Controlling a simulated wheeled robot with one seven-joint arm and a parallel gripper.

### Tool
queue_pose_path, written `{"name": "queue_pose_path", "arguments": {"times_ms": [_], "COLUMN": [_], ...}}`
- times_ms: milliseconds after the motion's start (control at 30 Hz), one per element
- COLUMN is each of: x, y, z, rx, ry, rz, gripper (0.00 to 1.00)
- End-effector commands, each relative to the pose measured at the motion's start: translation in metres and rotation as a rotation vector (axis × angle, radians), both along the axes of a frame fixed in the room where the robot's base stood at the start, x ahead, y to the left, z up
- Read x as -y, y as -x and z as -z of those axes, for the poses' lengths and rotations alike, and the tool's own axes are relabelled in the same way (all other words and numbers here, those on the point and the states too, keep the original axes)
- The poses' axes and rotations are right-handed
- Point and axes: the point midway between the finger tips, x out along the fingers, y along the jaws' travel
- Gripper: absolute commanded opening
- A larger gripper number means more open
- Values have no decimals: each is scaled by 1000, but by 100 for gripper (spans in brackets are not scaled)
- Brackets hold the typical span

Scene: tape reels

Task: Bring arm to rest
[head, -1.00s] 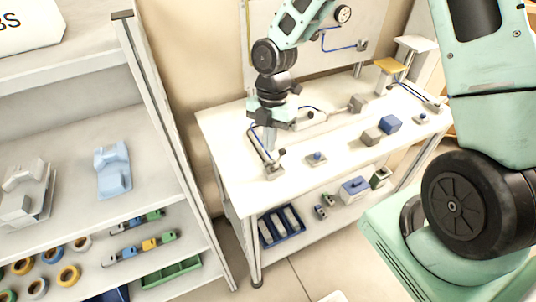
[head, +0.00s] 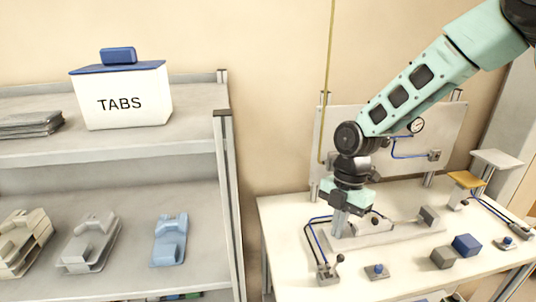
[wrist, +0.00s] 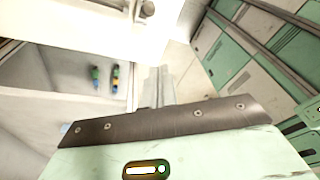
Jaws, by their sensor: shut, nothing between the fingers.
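My gripper (head: 338,222) hangs from my mint-green arm, pointing down, over the left part of the white workbench (head: 290,215) in the head view. Its fingers are together with nothing between them. In the wrist view the shut fingers (wrist: 159,82) show past a dark metal plate. Behind the fingers are a pale bench edge and the floor. I cannot tell from these views how high the fingertips are above the bench.
Near my gripper stand a lever fixture (head: 325,270), a small blue-knobbed block (head: 376,271), a grey block (head: 443,257) and a blue block (head: 467,245). A gauge panel (head: 455,130) stands behind. Left is a shelf unit with a TABS box (head: 122,98) and a blue dispenser (head: 170,238).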

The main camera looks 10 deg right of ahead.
Motion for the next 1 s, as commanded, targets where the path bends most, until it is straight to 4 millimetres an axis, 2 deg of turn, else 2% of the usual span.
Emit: {"name": "queue_pose_path", "arguments": {"times_ms": [167, 300, 500, 600, 733, 833, 1000], "x": [-25, -58, -90, -99, -104, -105, -105], "y": [24, 65, 132, 164, 196, 210, 219], "z": [-3, -8, -14, -15, -14, -14, -15], "rx": [-6, -1, 29, 36, 27, 16, 5], "ry": [67, 156, 226, 231, 219, 209, 203], "rz": [139, 399, 833, 1045, 1264, 1375, 1447], "gripper": [0, 0, 0, 0, 0, 0, 0]}}
